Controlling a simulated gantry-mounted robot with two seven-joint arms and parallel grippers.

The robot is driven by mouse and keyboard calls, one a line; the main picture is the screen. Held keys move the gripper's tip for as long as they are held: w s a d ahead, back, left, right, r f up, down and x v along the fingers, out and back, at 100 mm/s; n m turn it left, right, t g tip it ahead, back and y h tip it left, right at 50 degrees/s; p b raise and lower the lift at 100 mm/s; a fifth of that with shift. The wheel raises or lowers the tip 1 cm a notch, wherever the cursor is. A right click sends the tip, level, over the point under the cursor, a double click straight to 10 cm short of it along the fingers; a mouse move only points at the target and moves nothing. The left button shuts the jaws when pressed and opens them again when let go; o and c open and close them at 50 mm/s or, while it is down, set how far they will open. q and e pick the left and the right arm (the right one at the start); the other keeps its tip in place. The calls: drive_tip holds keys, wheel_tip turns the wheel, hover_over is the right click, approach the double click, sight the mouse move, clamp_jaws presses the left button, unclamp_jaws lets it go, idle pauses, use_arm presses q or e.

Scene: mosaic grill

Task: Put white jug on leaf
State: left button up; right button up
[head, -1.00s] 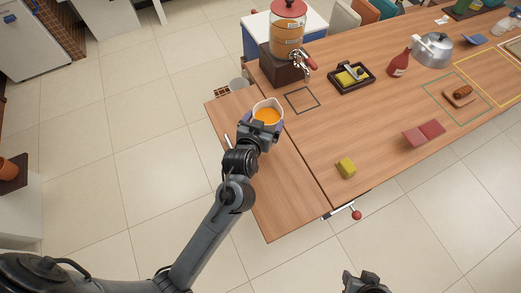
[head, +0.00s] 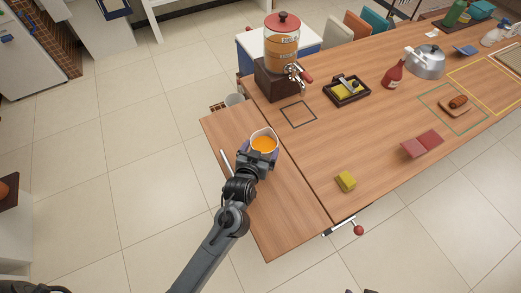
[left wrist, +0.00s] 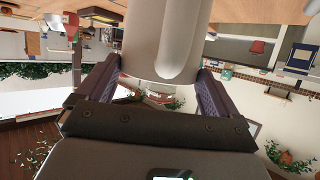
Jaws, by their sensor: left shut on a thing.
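The white jug (head: 255,134), with orange liquid in it, is upright in my left gripper (head: 261,150). The gripper's fingers are shut on either side of the jug. In the left wrist view the pale jug (left wrist: 165,35) stands between the two dark fingers. The leaf (head: 285,222) is the narrow wooden panel along the left end of the table. The jug appears over the leaf's upper part, close to the seam with the main top. I cannot tell whether its base touches the wood. Only dark tips of what may be my right gripper (head: 361,291) show at the bottom edge.
The drink dispenser (head: 281,45) stands at the table's back left, behind a dark square outline (head: 298,114). A black tray (head: 347,91), a red bottle (head: 395,72) and a kettle (head: 426,62) stand farther right. A yellow block (head: 345,181) lies near the front edge. The leaf's lower part is clear.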

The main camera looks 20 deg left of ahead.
use_arm(q)
drive_tip(key=shift+w+r, duration=0.1)
drive_tip(key=shift+r, duration=0.1)
drive_tip(key=o, duration=1.7)
drive_tip(key=shift+f, duration=0.2)
drive_tip(key=shift+s+r, duration=0.3)
drive_tip(key=shift+s, duration=0.1)
drive_tip(key=p+v, duration=0.2)
drive_tip(key=v, duration=0.9)
drive_tip(key=s+a+f+m+g, duration=0.1)
drive_tip(key=s+f+g, duration=0.1)
drive_tip(key=s, duration=0.3)
drive_tip(key=s+a+f+m+g+h, duration=0.1)
drive_tip(key=s+g, duration=0.3)
drive_tip(key=s, duration=0.2)
drive_tip(key=s+a+f+m+g, duration=0.1)
drive_tip(key=s+a+f+g, duration=0.1)
drive_tip(key=s, duration=0.4)
drive_tip(key=shift+a+f+g+h, duration=0.1)
drive_tip(key=shift+f+g+h, duration=0.25)
drive_tip(key=shift+g, duration=0.55)
drive_tip(key=shift+r, duration=0.1)
